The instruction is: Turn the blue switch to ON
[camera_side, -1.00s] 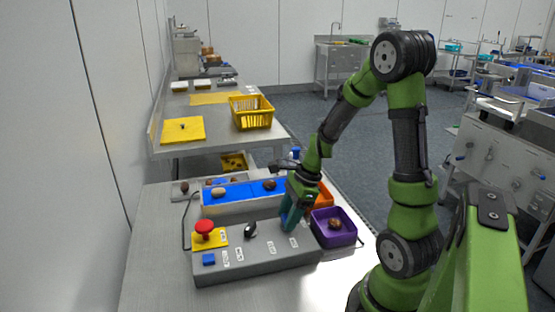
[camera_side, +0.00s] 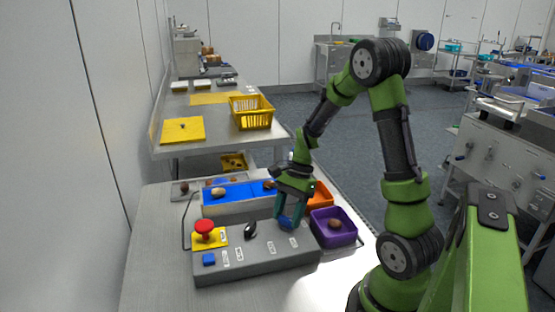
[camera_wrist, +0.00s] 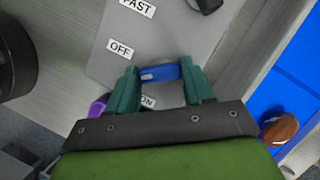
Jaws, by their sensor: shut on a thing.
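The blue switch (camera_side: 287,224) sits on top of the grey control box (camera_side: 250,262), near its right end. In the wrist view the blue switch (camera_wrist: 160,72) is a short bar with a pale mark near its left end. My gripper (camera_side: 289,222) points down at the box, and its two teal fingers are shut on the switch from both ends. The wrist view also shows my gripper (camera_wrist: 160,78). The OFF label (camera_wrist: 120,50) is left of and above the switch there. The ON label (camera_wrist: 148,101) is below it, partly covered by the gripper.
A red mushroom button (camera_side: 204,227) on a yellow plate, a blue button (camera_side: 208,259) and a black knob (camera_side: 250,230) are on the box's left part. Behind is a blue belt (camera_side: 235,193) with dates. A purple tray (camera_side: 333,240) and an orange tray (camera_side: 322,193) stand right.

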